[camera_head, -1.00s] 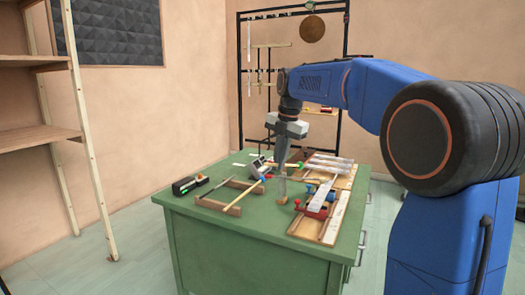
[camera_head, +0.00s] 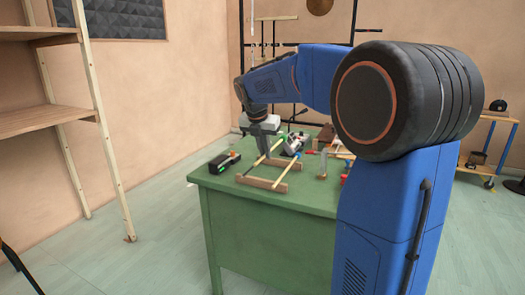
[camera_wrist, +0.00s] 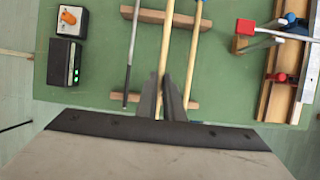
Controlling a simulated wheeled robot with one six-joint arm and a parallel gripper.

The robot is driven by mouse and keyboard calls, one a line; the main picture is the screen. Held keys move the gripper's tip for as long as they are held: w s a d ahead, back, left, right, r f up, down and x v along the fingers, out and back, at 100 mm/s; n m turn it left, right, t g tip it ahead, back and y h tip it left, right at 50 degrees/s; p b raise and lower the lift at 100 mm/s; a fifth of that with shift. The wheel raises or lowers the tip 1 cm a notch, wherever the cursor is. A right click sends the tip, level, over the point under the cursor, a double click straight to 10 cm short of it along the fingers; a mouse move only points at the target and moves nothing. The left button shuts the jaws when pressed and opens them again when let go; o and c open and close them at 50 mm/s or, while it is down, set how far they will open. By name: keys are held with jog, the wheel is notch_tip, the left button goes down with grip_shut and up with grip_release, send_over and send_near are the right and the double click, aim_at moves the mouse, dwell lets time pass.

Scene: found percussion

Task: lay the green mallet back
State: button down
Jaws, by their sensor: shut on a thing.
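My gripper (camera_wrist: 168,88) is shut on a pale wooden stick (camera_wrist: 168,40), seen between its fingers in the wrist view. The stick's head is outside that view, so its green colour does not show there. The stick lies over a rack of two wooden rails, the far rail (camera_wrist: 152,16) and the near rail (camera_wrist: 193,105); I cannot tell whether it touches them. A second pale stick (camera_wrist: 192,50) lies close on the right and a thin grey stick (camera_wrist: 131,60) on the left. In the head view my gripper (camera_head: 271,176) is down at the rack (camera_head: 262,184).
A black box (camera_wrist: 64,62) with a green light stands left of the rack on the green table (camera_head: 270,203). A board with metal bars and red and blue parts (camera_wrist: 282,85) lies to the right. Bare tabletop (camera_wrist: 100,50) separates the box and rack.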

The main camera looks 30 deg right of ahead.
jog(key=shift+f, duration=3.2)
jog(key=shift+f, duration=0.3)
jog(key=c, duration=1.8)
grip_release()
jog(key=shift+r, duration=0.1)
jog(key=v, duration=1.7)
jog(key=shift+d+r, duration=0.1)
jog(key=shift+r, duration=0.05)
